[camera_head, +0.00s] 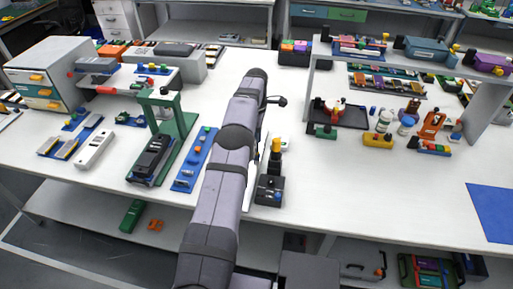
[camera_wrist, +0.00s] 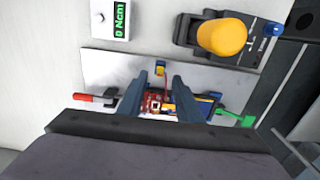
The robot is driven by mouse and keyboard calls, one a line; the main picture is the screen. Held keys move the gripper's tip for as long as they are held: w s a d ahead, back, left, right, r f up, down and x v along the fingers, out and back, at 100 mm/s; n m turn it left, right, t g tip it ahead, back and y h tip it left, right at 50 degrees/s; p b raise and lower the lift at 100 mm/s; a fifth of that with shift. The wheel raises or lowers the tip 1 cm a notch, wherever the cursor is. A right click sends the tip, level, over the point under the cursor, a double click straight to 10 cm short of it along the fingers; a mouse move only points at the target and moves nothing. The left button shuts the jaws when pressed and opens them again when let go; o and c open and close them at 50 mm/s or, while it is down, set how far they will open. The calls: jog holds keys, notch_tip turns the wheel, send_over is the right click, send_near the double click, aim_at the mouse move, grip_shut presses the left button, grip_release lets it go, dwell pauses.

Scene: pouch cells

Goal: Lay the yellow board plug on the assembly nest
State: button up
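My gripper (camera_wrist: 159,80) is open in the wrist view, its two grey-blue fingers spread apart with nothing clasped between them. Just past the fingertips is a small yellow piece with blue on it (camera_wrist: 160,68), on a pale grey plate; it may be the yellow board plug, but it is too small to be sure. Between and below the fingers is a red and blue board-like part (camera_wrist: 155,102), partly hidden by my fingers and wrist. I cannot tell whether it belongs to the assembly nest. In the head view my arm hides the gripper and the area beneath it.
A black device with a large yellow knob (camera_wrist: 222,37) stands close to the gripper; it also shows in the head view (camera_head: 270,190). A display box (camera_wrist: 112,18) and a red-handled tool (camera_wrist: 92,98) are nearby. A green press (camera_head: 175,125) stands left, a shelf (camera_head: 400,60) right.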

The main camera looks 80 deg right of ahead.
jog(key=shift+r, duration=1.8)
